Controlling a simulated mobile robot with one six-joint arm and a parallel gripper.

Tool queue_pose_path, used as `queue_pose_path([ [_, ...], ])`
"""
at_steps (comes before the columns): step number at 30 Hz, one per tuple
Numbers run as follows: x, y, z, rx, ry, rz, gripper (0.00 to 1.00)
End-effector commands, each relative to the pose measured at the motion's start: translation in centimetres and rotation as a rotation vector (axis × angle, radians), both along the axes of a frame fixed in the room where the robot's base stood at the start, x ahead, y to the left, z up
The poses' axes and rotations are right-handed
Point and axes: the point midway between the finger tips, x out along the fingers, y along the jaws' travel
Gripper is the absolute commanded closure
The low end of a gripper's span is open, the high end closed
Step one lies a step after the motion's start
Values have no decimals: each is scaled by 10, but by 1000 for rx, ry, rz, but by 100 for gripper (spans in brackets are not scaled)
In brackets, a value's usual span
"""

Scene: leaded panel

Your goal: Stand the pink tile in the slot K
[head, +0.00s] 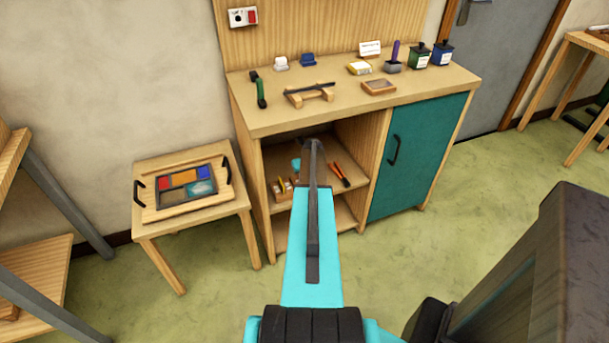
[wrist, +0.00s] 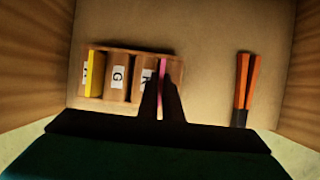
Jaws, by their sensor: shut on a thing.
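The pink tile (wrist: 163,68) shows as a thin upright strip between the dark fingers of my gripper (wrist: 162,86), which is shut on it. It is over the right part of the wooden rack (wrist: 132,54), just right of a white label (wrist: 146,77) that looks like K, partly covered by a finger. I cannot tell whether the tile's lower edge is inside the slot. A label G (wrist: 117,77) marks the middle, and a yellow tile (wrist: 95,75) stands at the left.
Orange-handled pliers or a similar tool (wrist: 245,82) lie right of the rack. The wooden cabinet (head: 240,130) has side walls close around my arm, and its green door (head: 415,160) is shut. A small side table (head: 145,225) holds a tray with a coloured panel (head: 187,187).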

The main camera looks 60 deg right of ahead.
Motion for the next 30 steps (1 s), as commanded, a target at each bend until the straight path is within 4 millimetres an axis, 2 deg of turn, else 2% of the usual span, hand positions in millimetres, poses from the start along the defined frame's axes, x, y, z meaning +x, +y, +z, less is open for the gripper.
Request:
queue_pose_path([
  [15,0,0,-9,0,0,0,100],
  [18,0,0,-8,0,0,0,81],
  [20,0,0,-8,0,0,0,73],
  [30,-1,0,-8,0,0,0,73],
])
